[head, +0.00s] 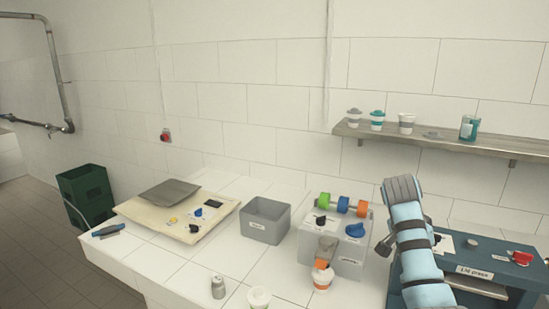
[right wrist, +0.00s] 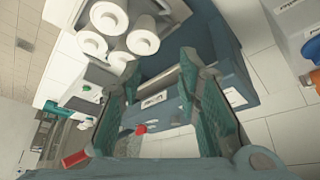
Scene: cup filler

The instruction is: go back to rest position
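My right arm (head: 415,245), light blue with dark bands, rises from the bottom right of the head view in front of the blue lid press (head: 510,272). Its gripper is mostly hidden there behind the arm. In the right wrist view my right gripper (right wrist: 160,64) has its two teal fingers spread apart with nothing between them. The blue press body (right wrist: 235,75) shows beyond the fingers. My left arm and left gripper are not in view.
A grey dispenser (head: 347,250) with coloured rollers stands left of my arm, a cup (head: 322,277) at its front. A can (head: 218,287) and another cup (head: 259,298) stand near the counter's front. A grey bin (head: 265,222) stands behind. A shelf (head: 450,142) runs along the wall.

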